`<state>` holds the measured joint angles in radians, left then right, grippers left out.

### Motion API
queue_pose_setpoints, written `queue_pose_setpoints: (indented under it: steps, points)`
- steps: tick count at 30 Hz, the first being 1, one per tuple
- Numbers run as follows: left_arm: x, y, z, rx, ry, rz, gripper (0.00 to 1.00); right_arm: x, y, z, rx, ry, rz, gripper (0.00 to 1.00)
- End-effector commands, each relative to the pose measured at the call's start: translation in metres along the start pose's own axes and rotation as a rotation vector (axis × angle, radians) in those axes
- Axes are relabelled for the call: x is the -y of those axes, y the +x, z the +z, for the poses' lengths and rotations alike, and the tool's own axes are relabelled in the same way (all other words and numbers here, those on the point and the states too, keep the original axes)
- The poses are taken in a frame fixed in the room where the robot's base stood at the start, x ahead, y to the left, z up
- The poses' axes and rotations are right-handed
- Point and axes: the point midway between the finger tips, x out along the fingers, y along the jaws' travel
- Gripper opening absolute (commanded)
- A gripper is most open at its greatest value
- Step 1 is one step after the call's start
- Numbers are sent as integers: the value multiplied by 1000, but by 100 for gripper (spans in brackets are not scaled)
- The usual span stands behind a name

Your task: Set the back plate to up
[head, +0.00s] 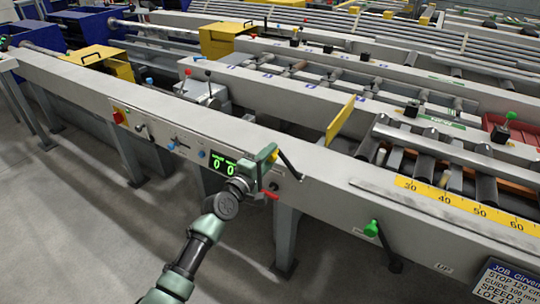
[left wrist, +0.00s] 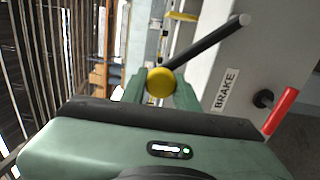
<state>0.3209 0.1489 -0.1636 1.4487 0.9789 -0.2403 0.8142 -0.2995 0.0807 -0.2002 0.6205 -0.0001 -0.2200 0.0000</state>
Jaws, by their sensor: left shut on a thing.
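My left gripper (head: 266,163) is at the front rail and shut on the yellow knob (left wrist: 160,85) of a black lever. In the left wrist view, the fingers stand on both sides of the knob. The black lever (left wrist: 208,44) runs slantwise from the knob to the rail face; it also shows in the head view (head: 290,166). A yellow plate (head: 341,119) stands on edge across the runout table behind the rail. I cannot tell whether this is the back plate. My right gripper is not in view.
A red handle (left wrist: 281,110) beside a BRAKE label (left wrist: 227,91) sits close to my gripper. A green display (head: 223,164) is left of it. A green-knobbed lever (head: 372,229) and yellow scale (head: 465,203) are to the right. The floor in front is clear.

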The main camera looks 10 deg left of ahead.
Motion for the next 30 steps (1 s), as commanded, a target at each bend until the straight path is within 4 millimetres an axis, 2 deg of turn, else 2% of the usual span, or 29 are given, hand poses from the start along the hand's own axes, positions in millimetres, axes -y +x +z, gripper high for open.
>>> queue_pose_setpoints:
  steps: [4, 5, 6, 17, 20, 30]
  points:
    - [3, 0, 1, 2, -5, -6, 0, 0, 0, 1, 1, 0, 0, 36]
    - [3, 0, 1, 2, -5, -6, 39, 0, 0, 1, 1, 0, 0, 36]
    - [3, 0, 1, 2, -5, -5, 50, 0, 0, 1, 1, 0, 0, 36]
    - [2, -2, 1, 1, -3, -3, 51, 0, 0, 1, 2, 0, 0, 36]
    - [2, -12, 0, 1, -3, -4, 51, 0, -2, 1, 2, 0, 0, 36]
    - [3, -67, 1, 2, -3, -5, 51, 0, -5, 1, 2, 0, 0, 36]
